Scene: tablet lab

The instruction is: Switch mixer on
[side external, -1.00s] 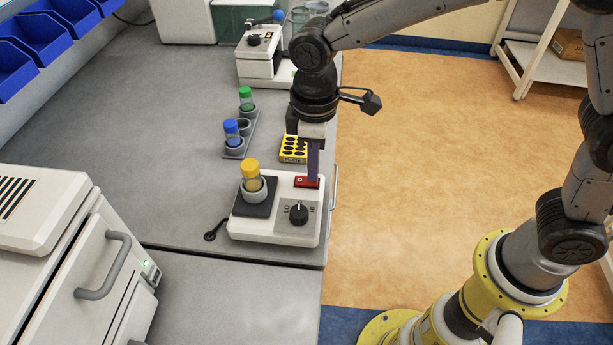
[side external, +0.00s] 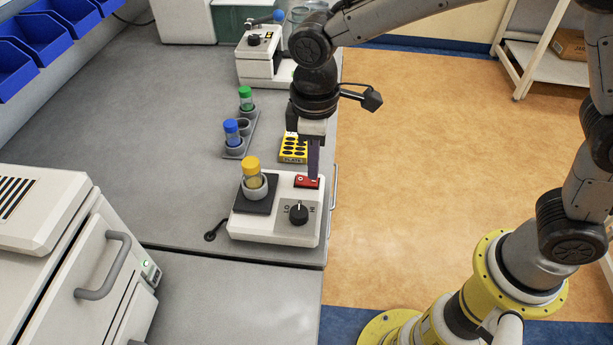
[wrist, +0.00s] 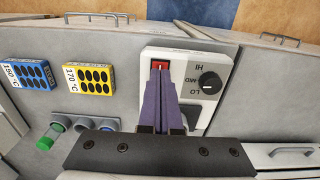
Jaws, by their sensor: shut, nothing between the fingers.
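The mixer (side external: 272,228) is a white box at the bench's front right, with a black pad, a black dial (side external: 298,213) and a red rocker switch (side external: 301,182) at its back right. A yellow-capped tube (side external: 251,167) stands upright in a holder on the pad. My gripper (side external: 313,178) is shut and empty, pointing down with its tips at the right part of the switch. In the wrist view the purple fingers (wrist: 160,72) lie over the red switch (wrist: 159,63) and hide part of it. I cannot tell whether they touch it.
A grey rack (side external: 238,146) with blue- and green-capped tubes stands behind the mixer. A yellow block (side external: 292,153) lies just behind the switch, and a blue block (wrist: 28,75) shows beside it in the wrist view. Another white device (side external: 258,55) stands farther back.

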